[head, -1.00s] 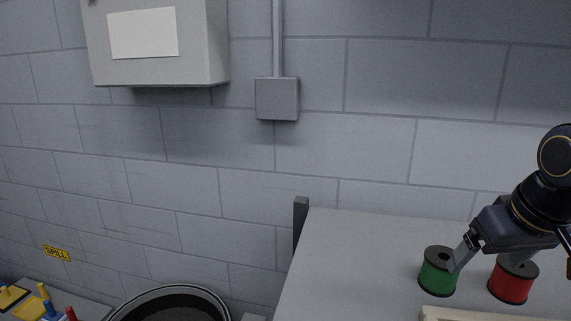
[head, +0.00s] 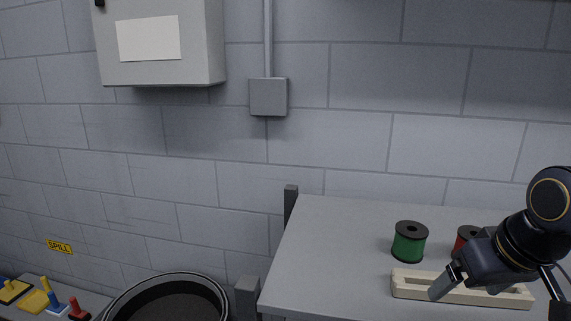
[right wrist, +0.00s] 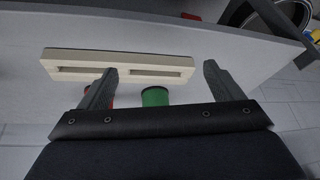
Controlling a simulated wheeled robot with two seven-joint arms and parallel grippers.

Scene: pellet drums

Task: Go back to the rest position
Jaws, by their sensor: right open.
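My right gripper (head: 494,285) is at the right of the head view, above the front part of the grey table (head: 330,245). Its jaws are apart and empty, and both fingers show in the right wrist view (right wrist: 160,80). A green spool (head: 408,243) stands upright on the table, left of and behind the gripper. A red spool (head: 465,236) stands to its right, partly hidden by my right gripper. In the right wrist view the green spool (right wrist: 155,96) shows between the fingers. My left gripper is out of view.
A cream slotted block (head: 410,284) lies along the table's front edge, partly behind my right gripper. A dark round drum (head: 170,300) stands left of the table. Yellow, blue and red items (head: 52,305) lie at the far left. A grey wall box (head: 205,45) hangs above.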

